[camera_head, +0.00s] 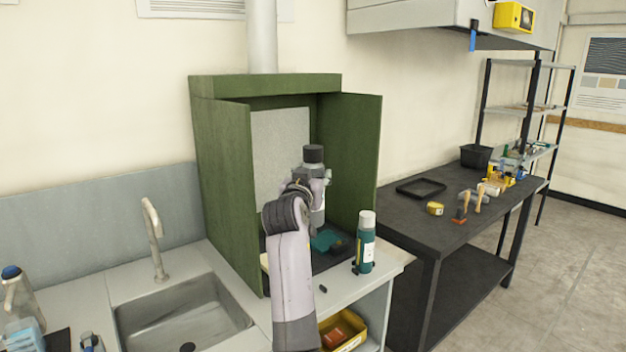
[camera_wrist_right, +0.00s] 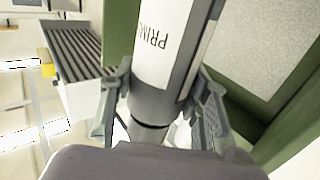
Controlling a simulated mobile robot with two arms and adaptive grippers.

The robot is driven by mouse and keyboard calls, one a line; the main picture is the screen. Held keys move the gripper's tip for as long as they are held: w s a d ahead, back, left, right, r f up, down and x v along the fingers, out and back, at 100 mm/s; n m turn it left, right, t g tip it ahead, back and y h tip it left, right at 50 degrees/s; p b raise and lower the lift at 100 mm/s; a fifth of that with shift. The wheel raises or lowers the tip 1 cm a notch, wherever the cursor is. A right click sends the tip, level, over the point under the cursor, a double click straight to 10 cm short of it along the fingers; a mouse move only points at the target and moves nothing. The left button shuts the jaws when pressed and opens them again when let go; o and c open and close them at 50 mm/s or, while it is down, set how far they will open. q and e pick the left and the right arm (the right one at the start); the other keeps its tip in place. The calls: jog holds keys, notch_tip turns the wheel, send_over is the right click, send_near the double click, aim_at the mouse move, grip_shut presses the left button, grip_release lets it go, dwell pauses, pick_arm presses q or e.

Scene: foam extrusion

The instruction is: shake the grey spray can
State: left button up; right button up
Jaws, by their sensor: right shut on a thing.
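The grey spray can (camera_head: 318,213) is upright, or nearly so, with its dark end up, in front of the green booth's opening. My right gripper (camera_head: 318,178) is shut on it, and my arm hides part of the can. In the right wrist view the can (camera_wrist_right: 165,45) shows a white label with letters like "PRIM", and the fingers of my right gripper (camera_wrist_right: 160,108) sit on both sides of it. My left gripper is not in view.
The green booth (camera_head: 223,170) has side walls close around the can. A teal can (camera_head: 366,248) stands on the counter at the booth's right. A sink (camera_head: 180,310) with a faucet (camera_head: 153,235) lies left. A dark table (camera_head: 440,225) with tools stands right.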

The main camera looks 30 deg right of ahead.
notch_tip(320, 180, up, 2)
jog(key=shift+r+p, duration=0.1)
jog(key=shift+p, duration=0.3)
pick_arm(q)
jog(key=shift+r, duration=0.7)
